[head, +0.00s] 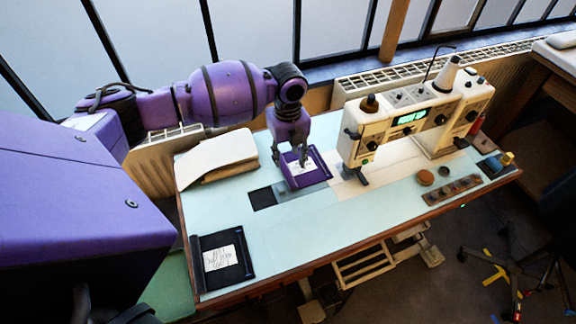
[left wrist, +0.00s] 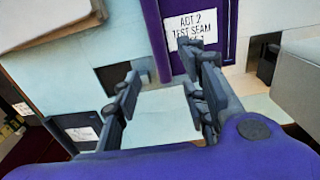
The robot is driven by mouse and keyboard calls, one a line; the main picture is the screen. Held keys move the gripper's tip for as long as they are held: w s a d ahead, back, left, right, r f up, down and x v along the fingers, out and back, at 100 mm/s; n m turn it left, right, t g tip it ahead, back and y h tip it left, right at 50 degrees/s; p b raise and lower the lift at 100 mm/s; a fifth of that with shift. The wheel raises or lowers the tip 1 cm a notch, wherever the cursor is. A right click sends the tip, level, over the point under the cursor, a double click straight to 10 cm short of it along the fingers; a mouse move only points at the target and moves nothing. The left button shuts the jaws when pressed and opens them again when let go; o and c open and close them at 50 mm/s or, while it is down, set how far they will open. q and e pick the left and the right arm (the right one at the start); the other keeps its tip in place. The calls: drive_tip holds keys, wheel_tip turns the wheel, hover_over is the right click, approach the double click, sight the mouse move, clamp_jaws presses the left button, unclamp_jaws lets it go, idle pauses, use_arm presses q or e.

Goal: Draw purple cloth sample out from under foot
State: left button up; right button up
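The purple cloth sample (head: 322,172) lies flat on the pale blue table, left of the sewing machine's presser foot (head: 361,178), with a visible gap between them. It bears a white label reading "ACT 2 TEST SEAM" and also shows at the top of the left wrist view (left wrist: 153,35). My left gripper (head: 296,162) points down over the sample. In the left wrist view its fingers (left wrist: 160,95) stand apart with nothing between them; the right finger overlaps the label. Whether a fingertip touches the cloth I cannot tell. My right gripper is not in view.
The cream sewing machine (head: 408,117) stands close on the right. A folded cream cloth (head: 216,157) lies at the back left. The table's front middle (head: 310,235) is clear.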

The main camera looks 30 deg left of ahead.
use_arm(q)
drive_tip(key=shift+r, duration=2.4)
drive_tip(key=shift+s+f, duration=0.1)
